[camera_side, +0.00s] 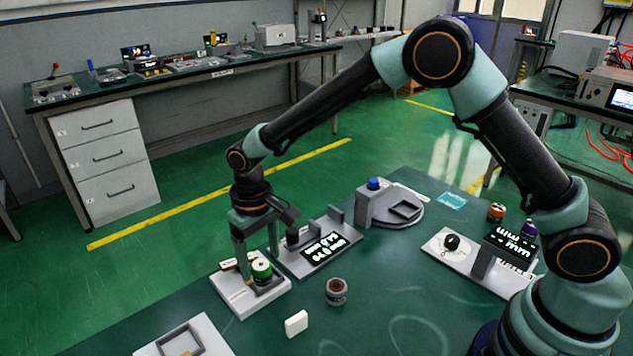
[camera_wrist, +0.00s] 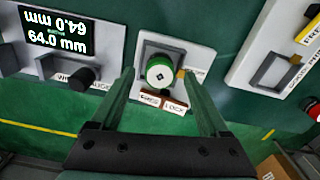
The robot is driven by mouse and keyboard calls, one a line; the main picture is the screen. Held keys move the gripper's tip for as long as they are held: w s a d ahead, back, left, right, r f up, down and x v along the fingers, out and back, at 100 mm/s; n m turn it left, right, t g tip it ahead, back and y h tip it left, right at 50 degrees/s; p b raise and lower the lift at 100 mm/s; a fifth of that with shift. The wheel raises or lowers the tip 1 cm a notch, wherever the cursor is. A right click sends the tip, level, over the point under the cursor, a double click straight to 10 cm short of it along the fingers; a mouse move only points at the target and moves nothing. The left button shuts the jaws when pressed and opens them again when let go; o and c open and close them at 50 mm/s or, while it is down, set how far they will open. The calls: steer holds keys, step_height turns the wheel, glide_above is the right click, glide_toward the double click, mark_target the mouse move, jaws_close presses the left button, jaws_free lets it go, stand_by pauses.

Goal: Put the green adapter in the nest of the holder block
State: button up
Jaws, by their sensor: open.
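The green adapter (camera_side: 261,269), a short cylinder with a pale top, stands upright on a white block (camera_side: 238,299). In the wrist view the adapter (camera_wrist: 160,74) overlaps a grey square frame (camera_wrist: 147,50) on that block, which I take to be the holder block's nest. It looks inside the frame, but I cannot tell whether it is fully seated. My gripper (camera_side: 258,256) is open above the block. In the wrist view its fingers (camera_wrist: 157,78) are on either side of the adapter, with gaps visible. The adapter's lower part is partly hidden.
A gauge with a lit display (camera_side: 325,249) stands right behind the block. A dark round part (camera_side: 336,291) and a small white piece (camera_side: 296,323) lie in front. A plate with a square frame (camera_side: 208,338) is at front left. A blue-topped fixture (camera_side: 367,205) stands behind.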

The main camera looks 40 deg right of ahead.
mark_target(261, 264)
step_height(261, 264, up, 11)
steer(key=s+d+r+t, duration=0.2)
steer(key=s+d+r, duration=0.3)
steer(key=d+r, duration=0.4)
steer(key=s+d+m+t, duration=0.1)
steer(key=s+d+t, duration=0.2)
steer(key=s+d, duration=0.7)
steer(key=shift+s+f+m+t, duration=0.25)
steer(key=shift+f+m+t, duration=0.05)
steer(key=shift+f+m, duration=0.1)
